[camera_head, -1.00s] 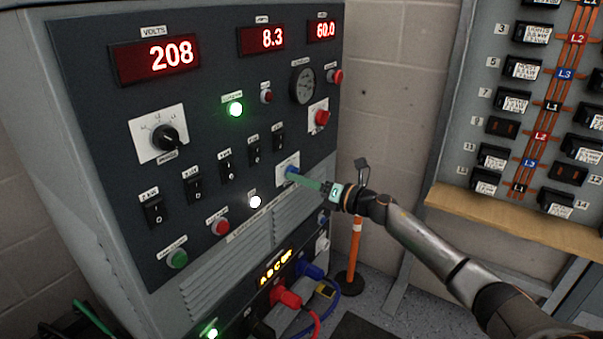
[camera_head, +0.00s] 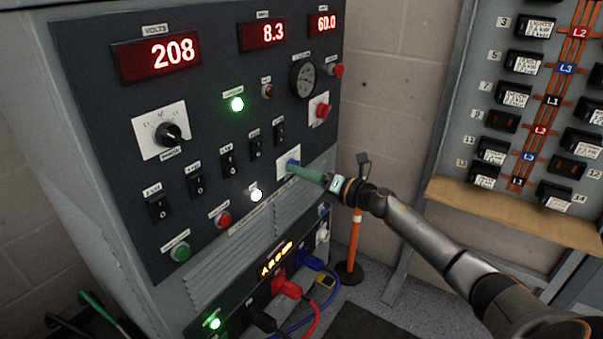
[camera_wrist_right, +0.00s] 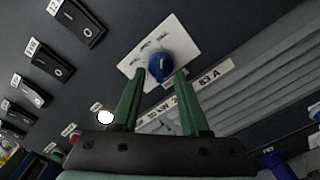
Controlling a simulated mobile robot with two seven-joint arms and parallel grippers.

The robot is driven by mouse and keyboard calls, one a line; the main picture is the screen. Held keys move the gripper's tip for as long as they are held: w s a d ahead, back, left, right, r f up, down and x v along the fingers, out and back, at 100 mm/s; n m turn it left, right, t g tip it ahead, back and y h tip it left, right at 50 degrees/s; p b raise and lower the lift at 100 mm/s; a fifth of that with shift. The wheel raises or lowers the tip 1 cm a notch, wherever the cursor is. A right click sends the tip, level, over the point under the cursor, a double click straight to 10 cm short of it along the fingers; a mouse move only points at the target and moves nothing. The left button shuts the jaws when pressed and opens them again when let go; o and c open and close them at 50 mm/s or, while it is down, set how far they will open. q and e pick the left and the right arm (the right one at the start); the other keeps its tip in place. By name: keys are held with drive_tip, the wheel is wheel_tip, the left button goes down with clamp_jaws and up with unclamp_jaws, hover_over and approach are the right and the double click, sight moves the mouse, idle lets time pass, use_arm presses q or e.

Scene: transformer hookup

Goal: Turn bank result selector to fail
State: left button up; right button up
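The selector is a blue knob (camera_wrist_right: 158,67) on a white plate, low on the right of the dark control panel; its plate (camera_head: 282,167) also shows in the head view. The plate's lettering is too small to read. My right gripper (camera_wrist_right: 161,76) has green fingers spread apart, with the knob between and just beyond their tips. I cannot tell whether either finger touches it. In the head view my right gripper (camera_head: 297,168) reaches the plate from the right.
Rocker switches (camera_head: 227,163) and a lit white lamp (camera_head: 256,195) lie left of the selector. A red knob (camera_head: 322,111) is above it. Colored plugs and cables (camera_head: 287,287) are below. An orange post (camera_head: 355,240) stands behind my right arm, near a wooden ledge (camera_head: 515,212).

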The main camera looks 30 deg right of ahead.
drive_tip(key=o, duration=0.3)
drive_tip(key=shift+o, duration=0.2)
drive_tip(key=shift+s, duration=0.1)
use_arm(q)
drive_tip(key=shift+s+f+n+g+y+p, duration=0.15)
drive_tip(key=shift+s+f+g, duration=0.25)
drive_tip(key=shift+f, duration=0.55)
drive_tip(key=shift+s+f+n+g+y+p, duration=0.15)
drive_tip(key=shift+f+g, duration=0.3)
drive_tip(key=shift+f, duration=0.45)
drive_tip(key=shift+s+f+n+g+p, duration=0.15)
drive_tip(key=shift+s+f+g, duration=0.25)
drive_tip(key=shift+f, duration=0.55)
use_arm(e)
drive_tip(key=v, duration=1.2)
drive_tip(key=shift+s, duration=0.15)
use_arm(q)
drive_tip(key=shift+w, duration=0.1)
